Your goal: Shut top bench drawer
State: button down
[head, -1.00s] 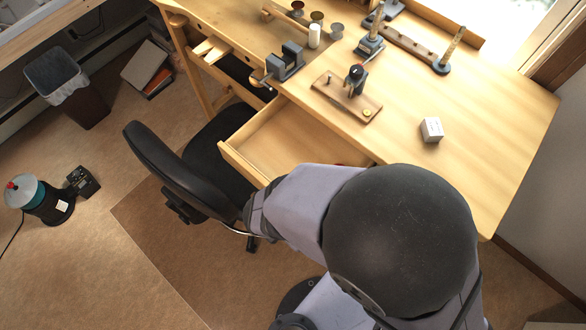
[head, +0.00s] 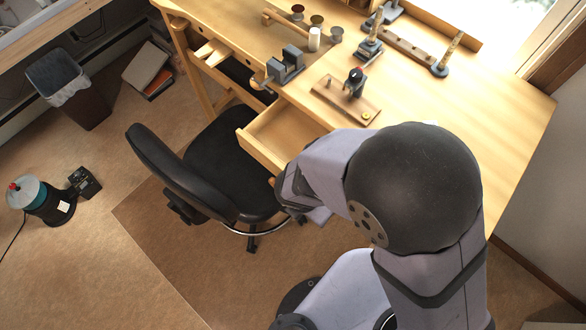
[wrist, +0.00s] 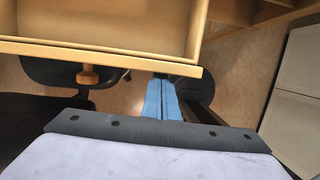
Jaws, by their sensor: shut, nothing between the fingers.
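The top bench drawer (head: 286,131) is a light wood drawer under the right part of the bench and stands partly open. Its front panel (head: 258,153) faces the chair. In the wrist view the drawer front (wrist: 110,52) crosses the top, with a round wooden knob (wrist: 88,75) on its face. My gripper (wrist: 162,84) shows as two blue fingers side by side, shut and empty. The tips are close to the drawer front, right of the knob; I cannot tell whether they touch. In the head view my arm hides the gripper and the drawer's right end.
A black office chair (head: 172,165) stands close in front of the drawer. The wooden bench top (head: 400,95) holds a vise (head: 286,65), a wooden board with a small tool (head: 345,99) and several stands. A waste bin (head: 75,95) stands far left. The floor at lower left is open.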

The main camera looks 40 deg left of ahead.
jog(key=w+p, duration=0.5)
jog(key=w, duration=0.9)
jog(key=shift+w+r+p, duration=0.1)
jog(key=shift+w+p, duration=0.05)
jog(key=shift+p, duration=0.15)
jog(key=shift+w, duration=0.55)
